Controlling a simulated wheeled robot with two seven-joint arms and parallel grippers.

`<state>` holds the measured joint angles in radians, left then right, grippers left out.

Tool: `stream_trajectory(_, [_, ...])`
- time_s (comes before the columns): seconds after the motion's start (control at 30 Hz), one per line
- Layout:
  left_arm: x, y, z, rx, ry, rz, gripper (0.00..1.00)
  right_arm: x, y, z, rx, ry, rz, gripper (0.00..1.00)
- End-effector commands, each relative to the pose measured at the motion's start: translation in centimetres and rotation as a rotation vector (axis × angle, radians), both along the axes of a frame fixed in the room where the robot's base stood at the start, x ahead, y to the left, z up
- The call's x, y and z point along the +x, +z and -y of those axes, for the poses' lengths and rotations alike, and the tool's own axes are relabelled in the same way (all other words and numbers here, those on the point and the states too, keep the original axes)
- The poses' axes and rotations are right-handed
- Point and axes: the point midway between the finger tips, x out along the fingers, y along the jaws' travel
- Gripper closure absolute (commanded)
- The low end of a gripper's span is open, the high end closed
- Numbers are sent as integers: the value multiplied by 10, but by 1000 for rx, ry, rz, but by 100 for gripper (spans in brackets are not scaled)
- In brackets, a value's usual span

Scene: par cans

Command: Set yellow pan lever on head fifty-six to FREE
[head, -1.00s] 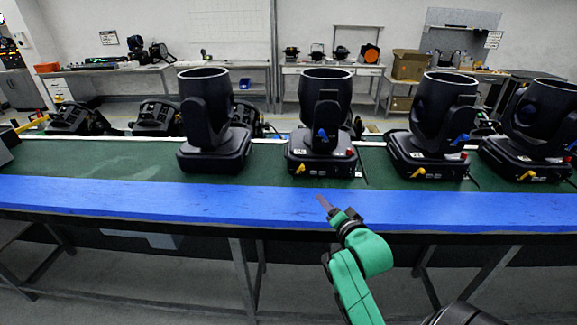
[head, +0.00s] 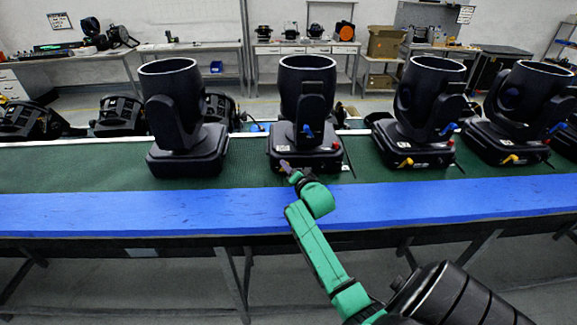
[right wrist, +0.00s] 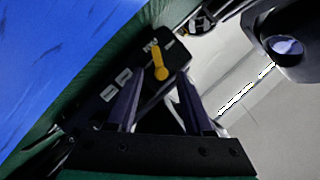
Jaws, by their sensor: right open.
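A black moving head (head: 305,100) stands upright on the bench with its base in front of my right gripper (head: 288,168). Its yellow pan lever (right wrist: 158,62) shows in the right wrist view, on the base beside a white number label (right wrist: 151,44) too blurred to read surely. In the head view my gripper hides this lever. My right gripper (right wrist: 160,84) is open and empty. The lever lies ahead of its two fingers, roughly between the tips; I cannot tell whether they touch it. A blue lever (head: 308,130) is on the head's yoke. My left gripper is out of view.
Another moving head (head: 180,110) stands to the left. Two more to the right show yellow levers (head: 406,162) (head: 511,158) and blue levers. The blue front strip (head: 130,208) of the bench is clear.

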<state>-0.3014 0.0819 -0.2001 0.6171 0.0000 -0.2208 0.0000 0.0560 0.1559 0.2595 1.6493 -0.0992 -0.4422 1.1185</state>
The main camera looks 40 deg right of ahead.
Motion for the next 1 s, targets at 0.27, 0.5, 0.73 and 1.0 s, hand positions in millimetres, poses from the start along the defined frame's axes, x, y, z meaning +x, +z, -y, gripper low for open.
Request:
stream_trajectory(0.27, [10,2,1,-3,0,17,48,15,-5,6,1,-1,0,48])
stream_trajectory(0.5, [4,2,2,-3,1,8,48,14,-5,5,1,-1,0,91])
stream_trajectory(0.73, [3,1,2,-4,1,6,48,14,-5,5,0,0,-2,100])
stream_trajectory(1.0, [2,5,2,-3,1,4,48,15,-3,4,-42,-1,-33,100])
